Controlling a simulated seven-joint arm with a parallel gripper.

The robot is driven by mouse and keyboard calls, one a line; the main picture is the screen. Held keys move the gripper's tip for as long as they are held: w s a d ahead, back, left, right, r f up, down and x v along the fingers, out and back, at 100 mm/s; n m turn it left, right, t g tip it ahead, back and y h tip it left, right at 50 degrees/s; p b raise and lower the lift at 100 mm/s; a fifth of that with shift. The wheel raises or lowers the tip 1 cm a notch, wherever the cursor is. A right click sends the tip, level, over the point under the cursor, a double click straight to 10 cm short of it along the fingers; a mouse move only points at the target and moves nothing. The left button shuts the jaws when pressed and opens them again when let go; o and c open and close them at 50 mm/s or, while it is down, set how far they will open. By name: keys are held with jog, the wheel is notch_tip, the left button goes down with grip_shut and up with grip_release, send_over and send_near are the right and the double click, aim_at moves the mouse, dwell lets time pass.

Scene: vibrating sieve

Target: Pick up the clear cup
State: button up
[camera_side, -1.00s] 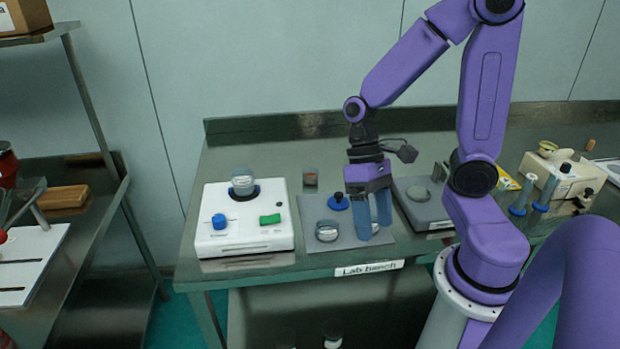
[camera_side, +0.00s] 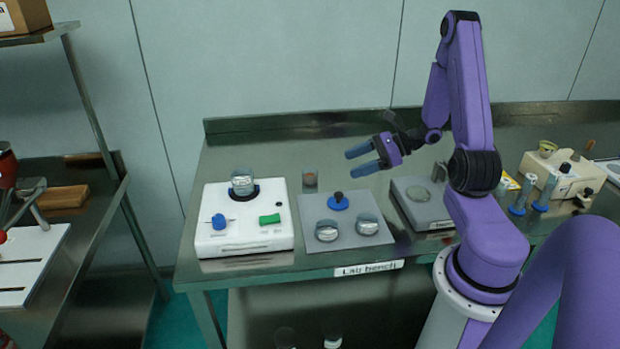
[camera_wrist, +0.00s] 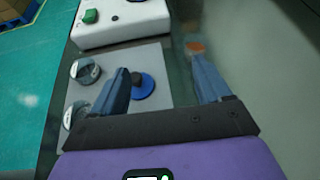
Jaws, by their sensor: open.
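A small clear cup (camera_side: 310,177) with a brown-orange content or base stands upright on the bench, behind the grey mat and right of the white machine. In the wrist view the cup (camera_wrist: 195,46) is blurred, near the tip of the right finger. My gripper (camera_side: 350,163) is open and empty, held level above the bench with its blue fingers pointing left, to the right of the cup and apart from it. The wrist view shows both fingers (camera_wrist: 158,66) spread.
The grey mat (camera_side: 308,206) holds two round glass dishes (camera_side: 327,231) (camera_side: 367,224) and a blue disc with a dark knob (camera_side: 338,201). The white machine (camera_side: 212,243) carries another glass vessel (camera_side: 242,183). A grey scale-like device (camera_side: 425,213) stands right. The bench behind is clear.

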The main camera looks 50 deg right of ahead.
aim_at(311, 172)
jog(key=d+m, duration=0.1)
jog(key=d+m+t+h, duration=0.1)
jog(key=d, duration=0.1)
jog(key=d+f+m+t+h, duration=0.1)
jog(key=shift+s+d+f, duration=0.1)
jog(key=shift+s+d, duration=0.25)
jog(key=x, duration=1.7)
jog(key=shift+w+d+f, duration=0.1)
jog(key=shift+f, duration=0.25)
jog(key=c, duration=1)
jog(key=shift+c, duration=0.2)
jog(key=shift+r, duration=0.15)
